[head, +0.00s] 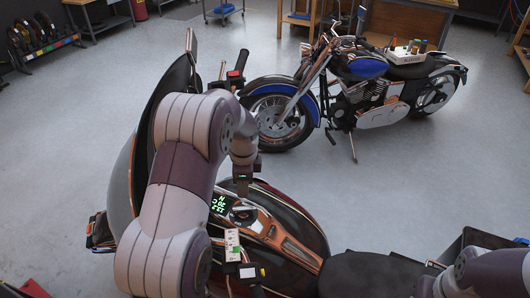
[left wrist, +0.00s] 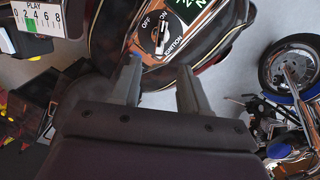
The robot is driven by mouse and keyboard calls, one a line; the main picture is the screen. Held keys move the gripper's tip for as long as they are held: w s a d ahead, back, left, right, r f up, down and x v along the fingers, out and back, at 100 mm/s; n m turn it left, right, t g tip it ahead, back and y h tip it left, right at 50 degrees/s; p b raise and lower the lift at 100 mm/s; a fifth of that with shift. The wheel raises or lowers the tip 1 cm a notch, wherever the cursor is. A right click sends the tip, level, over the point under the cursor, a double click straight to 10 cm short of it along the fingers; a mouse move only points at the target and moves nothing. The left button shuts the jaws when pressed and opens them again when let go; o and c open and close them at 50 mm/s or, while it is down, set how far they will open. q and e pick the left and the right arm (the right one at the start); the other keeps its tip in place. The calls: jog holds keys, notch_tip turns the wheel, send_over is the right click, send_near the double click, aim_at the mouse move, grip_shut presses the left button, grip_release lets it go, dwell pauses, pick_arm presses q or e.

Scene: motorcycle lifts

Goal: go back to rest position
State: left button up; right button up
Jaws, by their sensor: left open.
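My left arm reaches over a dark motorcycle with copper trim (head: 295,240). My left gripper (head: 243,187) hangs above its tank console, and its two fingers stand apart with nothing between them in the left wrist view (left wrist: 160,88). Beyond the fingertips is the ignition dial (left wrist: 160,32), marked OFF and ON, beside a display with green characters (head: 219,204). In the head view the dial (head: 243,215) lies just below the fingers. Only links of my right arm show at the bottom right; its gripper is out of view.
A white gauge marked PLAY (left wrist: 38,18) shows in the left wrist view. A blue motorcycle (head: 367,68) on its stand is behind, with a white tray (head: 404,56) on its seat. A handlebar grip (head: 239,62) rises close to my left arm.

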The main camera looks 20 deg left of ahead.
pick_arm(q)
jog(key=s+d+n, duration=0.3)
jog(key=s+n, duration=0.1)
jog(key=s, duration=0.1)
jog(key=s+d+n+b, duration=0.1)
jog(key=s+d+n, duration=0.2)
jog(key=s+n, duration=0.2)
jog(key=s+d+f+n+h+b, duration=0.1)
jog(key=s+d+n, duration=0.2)
jog(key=s, duration=0.4)
jog(key=shift+n, duration=0.7)
jog(key=s+d, duration=0.1)
jog(key=s+r, duration=0.1)
jog(key=shift+s+d+r+m+t+b, duration=0.1)
jog(key=shift+s+d+m+t+b, duration=0.2)
jog(key=shift+d+t+b, duration=0.1)
jog(key=shift+w+a, duration=0.1)
jog(key=shift+w, duration=0.15)
